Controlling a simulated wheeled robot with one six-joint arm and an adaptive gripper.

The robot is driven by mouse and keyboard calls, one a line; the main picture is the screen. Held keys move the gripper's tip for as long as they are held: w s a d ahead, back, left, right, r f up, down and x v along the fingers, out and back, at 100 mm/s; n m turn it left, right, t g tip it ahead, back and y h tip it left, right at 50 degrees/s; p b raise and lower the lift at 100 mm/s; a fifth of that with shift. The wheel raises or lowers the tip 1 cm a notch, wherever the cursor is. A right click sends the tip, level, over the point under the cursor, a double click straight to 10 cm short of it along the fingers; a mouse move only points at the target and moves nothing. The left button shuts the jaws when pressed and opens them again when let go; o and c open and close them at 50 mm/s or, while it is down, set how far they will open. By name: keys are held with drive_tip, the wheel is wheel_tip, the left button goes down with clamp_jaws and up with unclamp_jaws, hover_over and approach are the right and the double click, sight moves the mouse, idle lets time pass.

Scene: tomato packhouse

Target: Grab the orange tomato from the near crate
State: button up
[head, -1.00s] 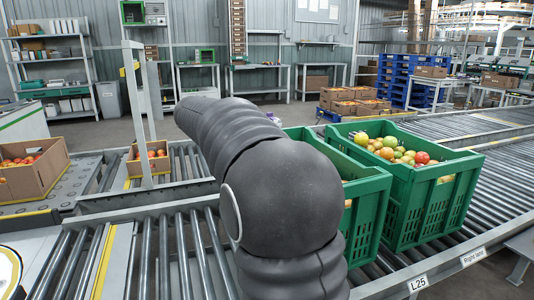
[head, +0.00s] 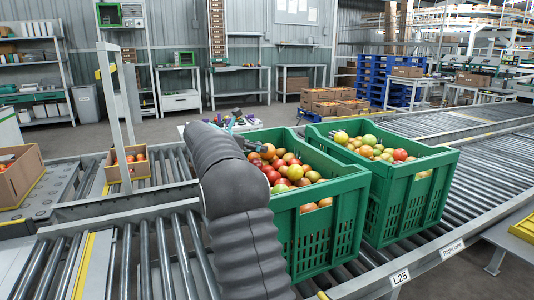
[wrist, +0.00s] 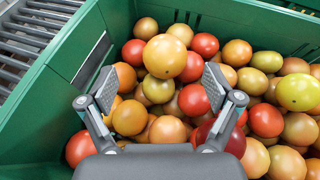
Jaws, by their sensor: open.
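The near green crate (head: 325,215) is full of red, orange, pale and greenish tomatoes. In the wrist view its green wall (wrist: 75,55) shows on the left and along the back. A large orange tomato (wrist: 165,56) lies on top of the pile, just beyond and between my fingertips. Another orange tomato (wrist: 130,117) lies lower, near the left finger. In the head view an orange tomato (head: 267,151) shows near the crate's back left corner. My gripper (wrist: 160,88) is open and empty, pointing down into the crate over the pile. In the head view my arm partly hides it.
A second green crate (head: 408,200) with tomatoes stands close on the right. Both crates stand on a roller conveyor (head: 485,195). A small cardboard box of tomatoes (head: 128,165) and a larger carton (head: 18,175) are on the left.

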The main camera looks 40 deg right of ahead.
drive_tip(key=shift+s+f+x, duration=0.1)
drive_tip(key=shift+s+x, duration=0.1)
drive_tip(key=shift+x, duration=1.45)
drive_tip(key=shift+s+f+x, duration=0.15)
drive_tip(key=shift+x, duration=1.5)
drive_tip(key=shift+a, duration=0.1)
drive_tip(key=c, duration=1)
